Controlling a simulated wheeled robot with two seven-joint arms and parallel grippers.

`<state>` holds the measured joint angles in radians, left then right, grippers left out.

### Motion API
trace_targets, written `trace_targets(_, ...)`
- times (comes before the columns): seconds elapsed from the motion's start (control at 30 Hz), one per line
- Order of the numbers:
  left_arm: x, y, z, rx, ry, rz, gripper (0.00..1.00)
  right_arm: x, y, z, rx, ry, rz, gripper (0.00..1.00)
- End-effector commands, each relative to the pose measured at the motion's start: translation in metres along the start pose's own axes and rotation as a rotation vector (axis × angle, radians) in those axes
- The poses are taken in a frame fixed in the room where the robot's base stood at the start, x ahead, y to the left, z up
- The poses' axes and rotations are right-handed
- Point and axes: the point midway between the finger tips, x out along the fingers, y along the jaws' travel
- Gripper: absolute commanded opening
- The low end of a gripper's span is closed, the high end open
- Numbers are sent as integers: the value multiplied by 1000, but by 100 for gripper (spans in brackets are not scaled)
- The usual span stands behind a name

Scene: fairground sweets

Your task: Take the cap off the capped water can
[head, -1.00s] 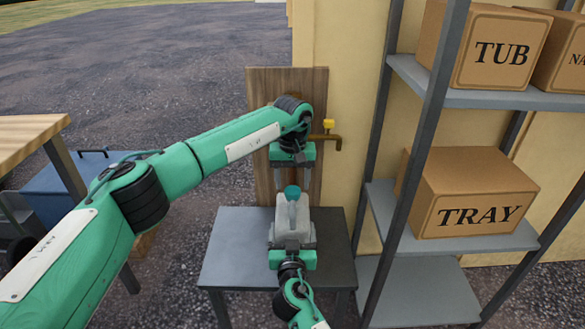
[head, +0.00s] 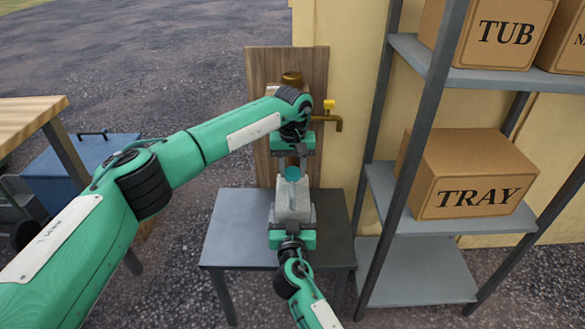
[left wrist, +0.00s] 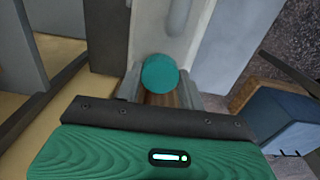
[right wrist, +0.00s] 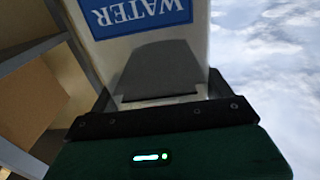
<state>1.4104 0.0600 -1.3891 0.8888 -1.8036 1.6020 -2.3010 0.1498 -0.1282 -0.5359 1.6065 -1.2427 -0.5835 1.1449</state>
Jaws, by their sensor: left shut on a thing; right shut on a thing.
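The water can (head: 292,205) is a grey-white can with a teal cap (head: 292,173) on top, over the small dark table. Its blue WATER label appears upside down in the right wrist view (right wrist: 138,12). My right gripper (head: 291,232) is shut on the can from the near side. My left gripper (head: 292,162) reaches from the far side and is shut on the cap, which lies between its fingertips in the left wrist view (left wrist: 160,73). The cap still sits on the can's top. Whether the can touches the table is hidden.
The small table (head: 235,235) has bare room on both sides. Behind it stand a wooden board (head: 262,70) and a brass tap (head: 330,122). A metal shelf with TUB (head: 490,35) and TRAY (head: 470,185) boxes is at right, a blue box (head: 95,165) at left.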

Motion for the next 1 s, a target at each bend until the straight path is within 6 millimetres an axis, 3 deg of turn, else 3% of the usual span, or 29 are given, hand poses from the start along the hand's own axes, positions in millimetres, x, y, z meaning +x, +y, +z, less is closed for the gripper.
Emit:
trace_targets(0.17,-1,-1,0,-207,1,-1,11,0,0,0,0,0,1,18)
trace_targets(1.0,-1,0,0,-1575,0,0,11,0,0,0,0,0,1,18)
